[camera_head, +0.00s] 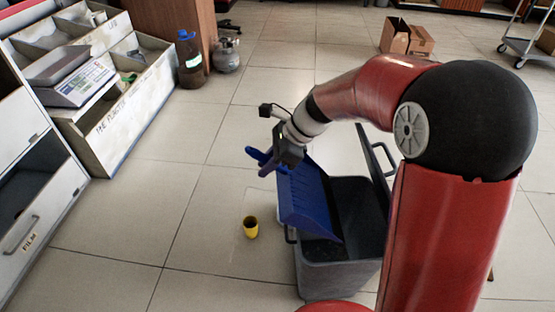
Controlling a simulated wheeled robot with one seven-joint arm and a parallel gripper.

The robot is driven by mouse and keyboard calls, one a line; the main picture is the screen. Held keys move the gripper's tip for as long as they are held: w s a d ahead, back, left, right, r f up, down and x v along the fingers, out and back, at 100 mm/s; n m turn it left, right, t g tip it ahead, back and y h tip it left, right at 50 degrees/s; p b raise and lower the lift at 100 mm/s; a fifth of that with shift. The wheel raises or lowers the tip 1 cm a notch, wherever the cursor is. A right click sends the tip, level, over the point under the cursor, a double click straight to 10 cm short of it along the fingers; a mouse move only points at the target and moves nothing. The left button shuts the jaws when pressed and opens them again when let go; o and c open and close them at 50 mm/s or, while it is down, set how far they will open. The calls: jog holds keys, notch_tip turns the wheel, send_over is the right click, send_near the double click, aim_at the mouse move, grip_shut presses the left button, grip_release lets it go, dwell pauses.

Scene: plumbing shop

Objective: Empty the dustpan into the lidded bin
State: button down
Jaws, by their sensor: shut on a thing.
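A blue dustpan (304,203) is tilted steeply, its lower edge over the opening of a grey bin (333,279). My gripper (268,160) is shut on the dustpan's handle at the upper left of the pan. The bin stands on the floor, and its lid (345,151) is raised at the back. The bin's inside is dark and partly hidden by the dustpan and my red arm. I cannot make out any debris on the pan.
A small yellow cup (250,227) stands on the floor left of the bin. White shelving with a scale (79,83) is at the left. A brown jug (189,59) and a grey gas cylinder (226,55) stand farther back. Cardboard boxes (396,36) lie behind. Floor left of the cup is clear.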

jog(key=s+a+f+t+h, duration=0.1)
jog(key=a+f+h, duration=0.6)
jog(key=a, duration=0.1)
jog(key=shift+f, duration=0.2)
dwell(0.5)
jog(key=shift+a, duration=0.1)
